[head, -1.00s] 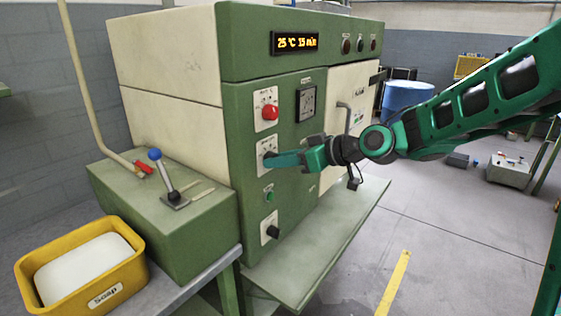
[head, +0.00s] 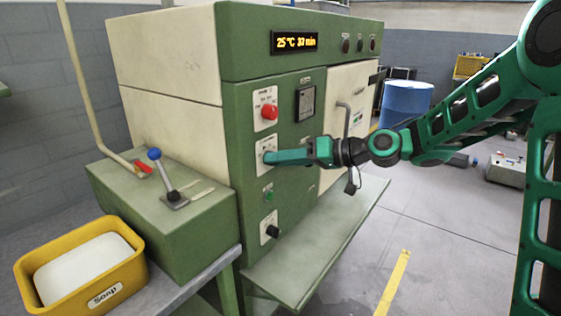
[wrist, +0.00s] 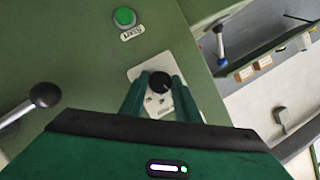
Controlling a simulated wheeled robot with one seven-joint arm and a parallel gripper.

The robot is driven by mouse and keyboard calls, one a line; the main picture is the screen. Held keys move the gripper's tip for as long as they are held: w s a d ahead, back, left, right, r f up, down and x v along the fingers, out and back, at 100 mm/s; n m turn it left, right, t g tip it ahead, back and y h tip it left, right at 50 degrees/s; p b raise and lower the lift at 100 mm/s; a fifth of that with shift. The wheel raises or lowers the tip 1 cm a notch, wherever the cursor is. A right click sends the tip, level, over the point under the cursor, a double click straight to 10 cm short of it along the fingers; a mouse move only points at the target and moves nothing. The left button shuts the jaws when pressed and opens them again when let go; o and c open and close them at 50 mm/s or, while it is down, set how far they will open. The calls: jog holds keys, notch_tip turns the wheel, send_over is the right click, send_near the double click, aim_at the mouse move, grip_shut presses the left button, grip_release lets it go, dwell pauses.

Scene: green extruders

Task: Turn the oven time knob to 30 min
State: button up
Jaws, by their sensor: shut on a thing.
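The oven's time knob (wrist: 160,80) is a small black knob on a white label plate, seen between my fingertips in the wrist view. In the head view it is hidden behind my gripper (head: 269,157), at the middle white plate (head: 262,145) on the green front panel. My gripper (wrist: 158,88) is shut on the knob, one finger on each side. The oven's display (head: 295,42) reads 25 °C and a time that looks like 37 min; its last digit is not sharp.
A red knob (head: 269,112) is above my gripper. A green start button (head: 268,196) and a black knob (head: 273,232) are below. A lever with a blue ball (head: 155,154) stands on the left box. A yellow soap bin (head: 128,262) is at front left.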

jog(key=shift+w+d, duration=0.15)
jog(key=shift+d, duration=0.05)
jog(key=o, duration=1)
jog(key=v, duration=1)
jog(key=shift+d+r, duration=0.1)
jog(key=shift+d, duration=0.25)
